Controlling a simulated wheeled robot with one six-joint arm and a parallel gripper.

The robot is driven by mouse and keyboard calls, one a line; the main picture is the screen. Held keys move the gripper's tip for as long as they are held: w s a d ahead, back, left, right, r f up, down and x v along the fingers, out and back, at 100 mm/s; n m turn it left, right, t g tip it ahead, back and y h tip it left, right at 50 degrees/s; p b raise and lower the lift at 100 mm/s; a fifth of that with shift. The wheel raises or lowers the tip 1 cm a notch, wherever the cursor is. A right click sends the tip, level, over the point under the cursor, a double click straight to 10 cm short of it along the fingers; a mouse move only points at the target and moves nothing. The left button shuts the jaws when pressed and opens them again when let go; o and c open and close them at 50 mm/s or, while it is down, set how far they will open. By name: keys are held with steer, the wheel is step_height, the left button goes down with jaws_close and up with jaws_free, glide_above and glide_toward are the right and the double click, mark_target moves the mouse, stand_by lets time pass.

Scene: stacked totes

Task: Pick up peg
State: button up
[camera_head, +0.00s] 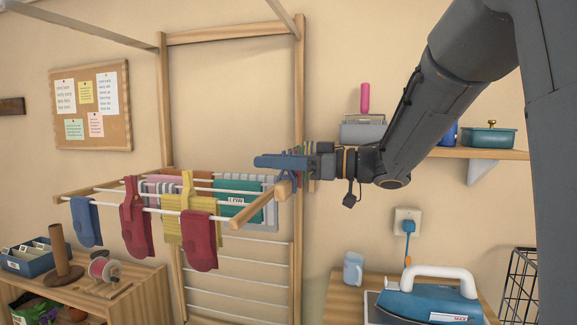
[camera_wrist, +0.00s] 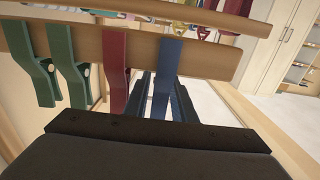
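In the wrist view several pegs are clipped along a wooden rail (camera_wrist: 210,55): two green pegs (camera_wrist: 72,72) at left, a dark red peg (camera_wrist: 115,72), and a blue peg (camera_wrist: 165,72) at right. The dark blue fingers of my gripper (camera_wrist: 164,105) lie on either side of the blue peg's lower end. Whether they press on it or stand slightly apart is unclear. In the head view my gripper (camera_head: 280,162) is at the right end of the drying rack's rail, and it hides most of the pegs there.
The drying rack (camera_head: 265,200) holds hanging clothes, including a red sock (camera_head: 200,240). A cabinet (camera_head: 100,295) stands at lower left.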

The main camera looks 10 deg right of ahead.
steer(key=shift+a, duration=0.1)
jaws_close()
